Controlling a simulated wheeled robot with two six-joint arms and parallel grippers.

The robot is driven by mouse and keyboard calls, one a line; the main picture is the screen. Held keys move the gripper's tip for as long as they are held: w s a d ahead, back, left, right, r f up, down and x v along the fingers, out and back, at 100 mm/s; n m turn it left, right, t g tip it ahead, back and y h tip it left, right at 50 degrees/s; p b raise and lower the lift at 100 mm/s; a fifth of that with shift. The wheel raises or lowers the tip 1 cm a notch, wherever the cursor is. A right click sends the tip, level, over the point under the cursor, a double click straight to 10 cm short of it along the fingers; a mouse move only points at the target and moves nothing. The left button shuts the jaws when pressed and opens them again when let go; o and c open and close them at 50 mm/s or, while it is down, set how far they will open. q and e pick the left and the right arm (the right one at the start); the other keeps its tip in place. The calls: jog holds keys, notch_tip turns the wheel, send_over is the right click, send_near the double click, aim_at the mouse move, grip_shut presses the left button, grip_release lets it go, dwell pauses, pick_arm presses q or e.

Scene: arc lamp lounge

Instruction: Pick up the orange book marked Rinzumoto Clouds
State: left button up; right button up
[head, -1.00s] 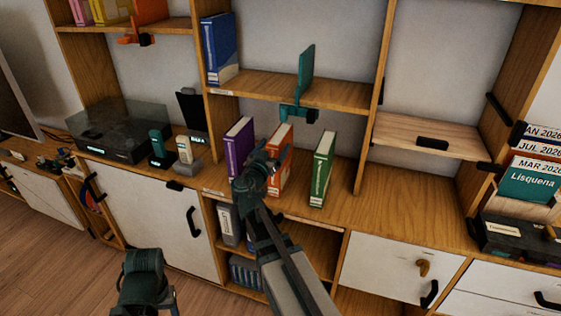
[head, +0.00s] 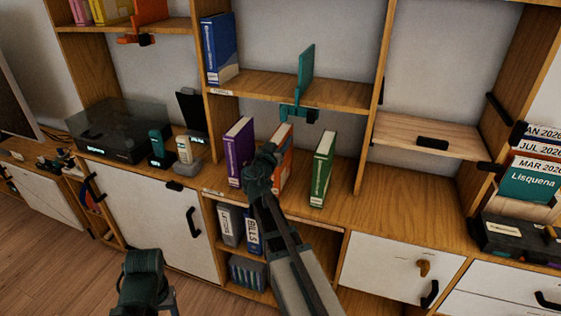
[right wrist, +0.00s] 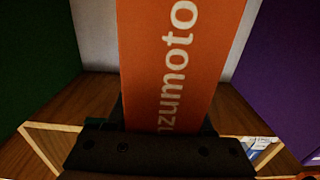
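The orange book (head: 285,134) stands upright on the wooden counter between a purple book (head: 238,152) and a green book (head: 322,168). My right gripper (head: 272,157) is at its front and hides much of the spine in the head view. In the right wrist view, the orange spine (right wrist: 182,60) shows part of its white lettering, "nzumoto". The gripper's dark body lies across the bottom there, with dark finger parts beside the spine's edges. I cannot tell if they press on it. My left arm's dark end (head: 146,280) is low in the head view; its fingers are not clear.
Above is a shelf (head: 262,86) with a blue book (head: 219,48) and a teal bracket-like holder (head: 300,108). Binders (head: 252,229) stand in the cubby below the counter. The counter right of the green book (head: 400,205) is clear.

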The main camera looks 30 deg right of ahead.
grip_shut()
jog(key=shift+r, duration=0.15)
dwell(0.4)
